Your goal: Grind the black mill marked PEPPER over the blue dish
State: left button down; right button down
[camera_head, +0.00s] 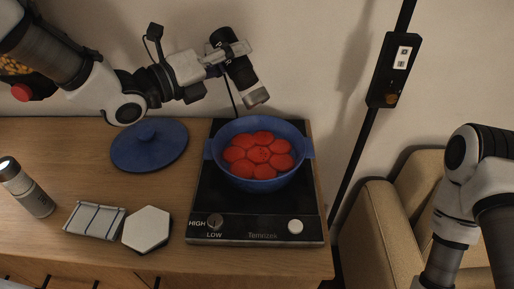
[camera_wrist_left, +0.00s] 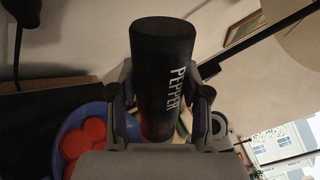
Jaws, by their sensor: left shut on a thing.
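The black mill (camera_head: 242,75) is held tilted in the air above the back edge of the blue dish. My left gripper (camera_head: 230,53) is shut around its body. In the left wrist view the mill (camera_wrist_left: 165,55) stands between both fingers, with the white word PEPPER facing the camera. The blue dish (camera_head: 262,184) sits on the black cooker and holds several red, round pieces. Part of the dish (camera_wrist_left: 100,112) also shows in the left wrist view. The mill's lower end points down towards the dish, apart from it. My right gripper is out of view; only its arm shows.
The black cooker (camera_head: 205,190) stands on the wooden counter (camera_head: 60,145). A blue lid (camera_head: 150,150), a bottle-like grinder (camera_head: 30,195), a striped cloth (camera_head: 95,220) and a white hexagonal plate (camera_head: 147,229) lie to its left. A black pole and a beige armchair (camera_head: 385,215) are on the right.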

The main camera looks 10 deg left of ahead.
pick_arm(q)
jog(key=shift+w, duration=0.15)
jog(key=shift+w+a, duration=0.2)
jog(key=shift+w, duration=0.65)
jog(key=shift+s+a, duration=0.1)
jog(key=shift+b+v, duration=0.6)
jog(key=shift+v, duration=0.75)
jog(key=shift+s+d, duration=0.1)
jog(key=shift+d, duration=0.1)
jog(key=shift+s+d+b, duration=0.4)
jog(key=shift+d, duration=0.2)
jog(key=shift+s+d+b, duration=0.35)
jog(key=shift+d, duration=0.2)
jog(key=shift+w, duration=0.1)
jog(key=shift+w+a, duration=0.25)
jog(key=shift+w, duration=0.65)
